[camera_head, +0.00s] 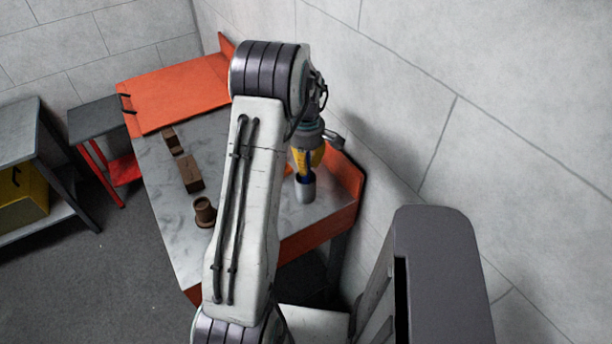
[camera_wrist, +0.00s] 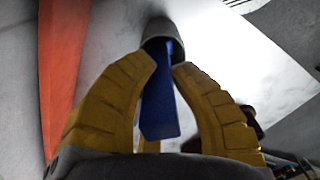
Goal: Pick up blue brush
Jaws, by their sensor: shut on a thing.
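The blue brush (camera_wrist: 160,105) stands in a grey cup in the wrist view, its blue handle between the yellow fingers. A small blue part of the brush (camera_head: 307,178) also shows in the head view, just above the cup. The grey cup (camera_head: 305,190) stands on the workbench near its right end; its rim shows in the wrist view (camera_wrist: 162,29). My gripper (camera_head: 308,164) points down over the cup, and in the wrist view my gripper (camera_wrist: 165,72) is shut on the brush handle. The brush's lower end is hidden inside the cup.
The grey-topped workbench (camera_head: 165,205) has a raised orange panel (camera_head: 180,90) at its back left. Brown blocks (camera_head: 190,173) and a brown round piece (camera_head: 205,211) lie on its left side. The wall (camera_head: 400,110) is close on the right. A yellow case (camera_head: 22,203) sits on a shelf at left.

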